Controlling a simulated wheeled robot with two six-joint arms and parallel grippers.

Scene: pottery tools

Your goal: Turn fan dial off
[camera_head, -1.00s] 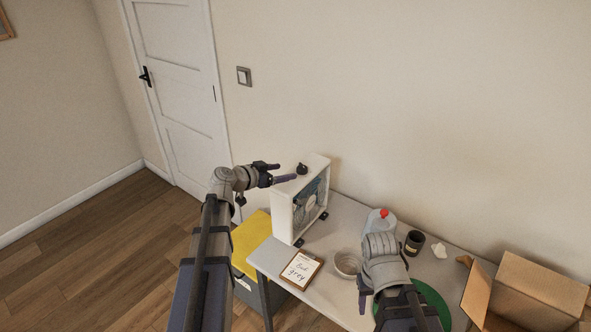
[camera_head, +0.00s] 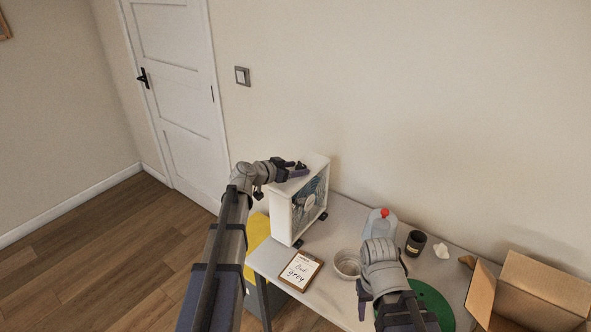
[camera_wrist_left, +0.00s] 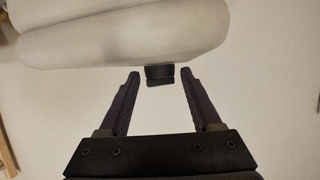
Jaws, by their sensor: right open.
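The white box fan (camera_head: 283,205) stands upright on the table. Its black dial sits on the fan's top and is mostly hidden by my left gripper (camera_head: 297,169) in the head view. In the left wrist view the dial (camera_wrist_left: 159,74) shows below the fan's pale rounded casing (camera_wrist_left: 120,38). My left gripper (camera_wrist_left: 160,76) is open there, one fingertip on each side of the dial, with visible gaps to it. My right gripper (camera_head: 363,299) is low over the table's front, far from the fan, partly hidden by its own wrist.
The grey table (camera_head: 340,215) holds a clipboard (camera_head: 301,270), a ribbed bowl (camera_head: 346,263), a red-capped jug (camera_head: 381,222), a dark cup (camera_head: 415,242) and a green disc (camera_head: 432,300). An open cardboard box (camera_head: 535,290) stands right. A yellow-topped bin (camera_head: 256,231) is left of the table.

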